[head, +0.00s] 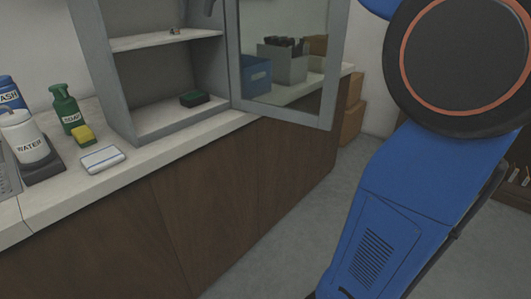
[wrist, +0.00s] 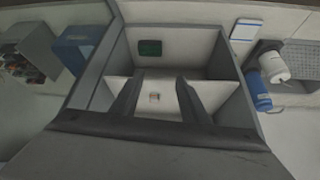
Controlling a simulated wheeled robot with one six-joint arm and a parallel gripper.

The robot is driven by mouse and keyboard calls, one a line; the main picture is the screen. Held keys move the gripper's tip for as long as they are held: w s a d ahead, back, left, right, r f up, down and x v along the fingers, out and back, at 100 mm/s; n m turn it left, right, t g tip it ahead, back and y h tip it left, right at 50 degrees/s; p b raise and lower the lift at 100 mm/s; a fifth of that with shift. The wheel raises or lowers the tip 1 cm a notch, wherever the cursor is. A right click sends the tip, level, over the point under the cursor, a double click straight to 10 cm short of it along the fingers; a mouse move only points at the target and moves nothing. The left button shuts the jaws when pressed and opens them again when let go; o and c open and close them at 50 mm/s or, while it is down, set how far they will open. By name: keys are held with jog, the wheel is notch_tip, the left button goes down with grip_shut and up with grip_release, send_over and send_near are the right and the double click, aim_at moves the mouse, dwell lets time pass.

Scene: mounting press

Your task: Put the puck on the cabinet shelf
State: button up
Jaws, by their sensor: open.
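The puck is a small pale, brownish piece (head: 174,31) on the upper shelf (head: 150,41) of the grey cabinet (head: 120,80). In the wrist view the puck (wrist: 154,97) lies on the shelf board, in line with the space between my gripper's fingers. My gripper (wrist: 158,92) is open and empty, its two dark fingers apart with a gap on either side of the puck. In the head view only a dark piece, seemingly a fingertip, shows at the top edge by the cabinet; the rest of the gripper is out of frame.
The cabinet's glass door (head: 285,60) stands open to the right. A dark green box (head: 195,98) sits on the cabinet floor. On the counter left are a water bottle (head: 25,138), a soap bottle (head: 66,110), a yellow sponge (head: 83,135) and a white-blue pad (head: 102,159).

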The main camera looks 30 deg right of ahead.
jog(key=s+d+f, duration=0.1)
jog(key=s+f, duration=0.8)
jog(key=f, duration=0.5)
jog(key=s+d+f+m, duration=0.1)
jog(key=s+d+f, duration=0.1)
jog(key=s+f, duration=0.8)
jog(key=s+d+f+g+h, duration=0.1)
jog(key=s+d+f, duration=0.1)
jog(key=s+f, duration=0.8)
notch_tip(320, 180, down, 9)
jog(key=shift+m, duration=0.4)
jog(key=shift+c, duration=1.2)
jog(key=shift+d, duration=0.1)
